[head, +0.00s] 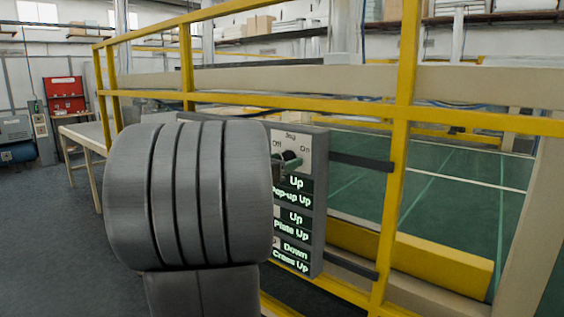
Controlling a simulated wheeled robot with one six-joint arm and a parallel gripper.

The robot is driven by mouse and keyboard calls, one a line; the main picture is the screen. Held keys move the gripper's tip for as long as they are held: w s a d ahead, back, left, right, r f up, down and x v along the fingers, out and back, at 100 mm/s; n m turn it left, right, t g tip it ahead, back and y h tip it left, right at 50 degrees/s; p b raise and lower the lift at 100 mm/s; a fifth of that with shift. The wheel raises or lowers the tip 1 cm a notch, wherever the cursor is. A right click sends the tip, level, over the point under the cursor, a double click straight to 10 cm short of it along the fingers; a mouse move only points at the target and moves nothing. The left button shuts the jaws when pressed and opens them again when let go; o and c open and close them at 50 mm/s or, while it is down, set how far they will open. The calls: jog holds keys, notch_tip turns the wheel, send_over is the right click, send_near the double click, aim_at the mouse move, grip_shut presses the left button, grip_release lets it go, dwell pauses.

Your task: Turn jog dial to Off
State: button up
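The jog dial (291,157) is a small dark knob near the top of a grey control panel (318,210). "Jog" is printed above it, "Off" to its upper left and "On" to its upper right. The knob is small here, and I cannot tell which way it points. A large grey ribbed part of my arm fills the left middle of the head view and covers the panel's left edge. My gripper cannot be made out, so its fingers and any contact with the dial are not shown.
Lit buttons (292,220) marked Up and Down sit below the dial. The panel is mounted by a yellow railing (398,150). A green floor or bed (450,190) lies behind it. A pale table (85,135) stands at left, with open dark floor (45,230) in front.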

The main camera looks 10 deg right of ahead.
jog(key=b+v, duration=0.1)
jog(key=v, duration=1.3)
jog(key=shift+w+d, duration=0.1)
jog(key=shift+d, duration=0.15)
jog(key=p+x, duration=0.1)
jog(key=x, duration=1.2)
jog(key=shift+w+d, duration=0.2)
jog(key=b+v, duration=0.1)
jog(key=v, duration=1.3)
jog(key=w+d+m+b, duration=0.5)
jog(key=w+d+m, duration=0.3)
jog(key=d+m, duration=0.3)
jog(key=m, duration=0.3)
jog(key=shift+w, duration=0.3)
dwell(0.4)
